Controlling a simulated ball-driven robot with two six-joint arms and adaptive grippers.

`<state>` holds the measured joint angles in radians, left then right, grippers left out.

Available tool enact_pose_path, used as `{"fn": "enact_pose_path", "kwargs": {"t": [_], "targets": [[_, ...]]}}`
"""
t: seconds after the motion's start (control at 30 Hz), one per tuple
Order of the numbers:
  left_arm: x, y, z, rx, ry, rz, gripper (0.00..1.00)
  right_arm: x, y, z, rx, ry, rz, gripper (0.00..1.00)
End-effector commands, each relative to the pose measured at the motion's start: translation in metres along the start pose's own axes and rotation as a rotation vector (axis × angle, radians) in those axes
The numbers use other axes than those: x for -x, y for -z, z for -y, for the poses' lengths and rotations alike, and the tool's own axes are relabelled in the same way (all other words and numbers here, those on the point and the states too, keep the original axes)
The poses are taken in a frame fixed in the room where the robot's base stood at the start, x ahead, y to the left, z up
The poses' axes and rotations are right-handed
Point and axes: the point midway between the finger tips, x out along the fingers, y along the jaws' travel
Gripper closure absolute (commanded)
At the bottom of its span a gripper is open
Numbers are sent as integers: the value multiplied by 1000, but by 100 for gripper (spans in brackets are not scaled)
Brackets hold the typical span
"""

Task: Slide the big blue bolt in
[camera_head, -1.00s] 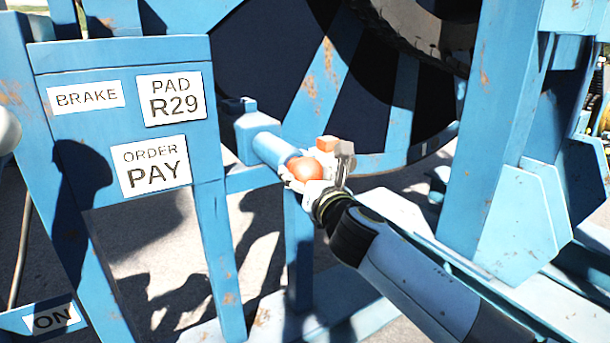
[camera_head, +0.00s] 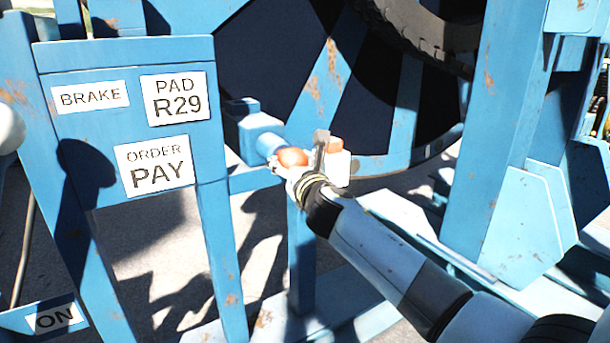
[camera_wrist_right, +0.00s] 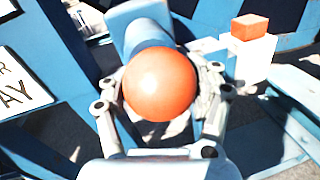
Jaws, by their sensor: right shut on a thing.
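The big blue bolt (camera_head: 267,145) is a thick blue cylinder with an orange ball knob (camera_head: 292,157) on its near end. It sits in a blue housing (camera_head: 250,127) on the frame, with a short length showing in the head view. In the right wrist view the bolt (camera_wrist_right: 140,35) runs away behind the orange knob (camera_wrist_right: 159,84). My right gripper (camera_head: 290,168) is shut on the knob, with a finger on each side of it in the right wrist view (camera_wrist_right: 160,100).
A white block with an orange top (camera_head: 334,146) stands just right of the knob. A panel with BRAKE, PAD R29 and ORDER PAY labels (camera_head: 128,60) is at left. A large reel and blue posts (camera_head: 500,130) stand behind and right.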

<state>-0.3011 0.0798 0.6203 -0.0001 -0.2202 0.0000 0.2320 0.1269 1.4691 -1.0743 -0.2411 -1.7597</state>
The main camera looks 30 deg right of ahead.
Motion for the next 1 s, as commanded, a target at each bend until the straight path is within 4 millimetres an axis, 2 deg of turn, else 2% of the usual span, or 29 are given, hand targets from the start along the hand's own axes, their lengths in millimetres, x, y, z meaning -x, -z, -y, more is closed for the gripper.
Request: {"fn": "enact_pose_path", "kwargs": {"t": [0.03,0.1,0.2,0.53,0.57,0.73,1.0], "targets": [[-5,-1,0,0,0,1,100,-12,3,-2,-1,-1,0,99],[-8,-1,-1,0,0,2,100,-24,4,-5,-1,0,-1,99],[-10,-2,-1,0,0,3,100,-34,4,-7,0,0,-3,99],[-9,-2,-1,0,0,2,100,-36,3,-8,0,-1,-2,99],[-9,-2,-1,0,0,2,100,-36,3,-8,0,-1,-2,37],[-9,-2,-1,0,0,3,100,-36,3,-8,0,-1,-2,16],[-9,-3,1,-1,2,4,100,-36,2,-7,0,0,-2,16]]}}
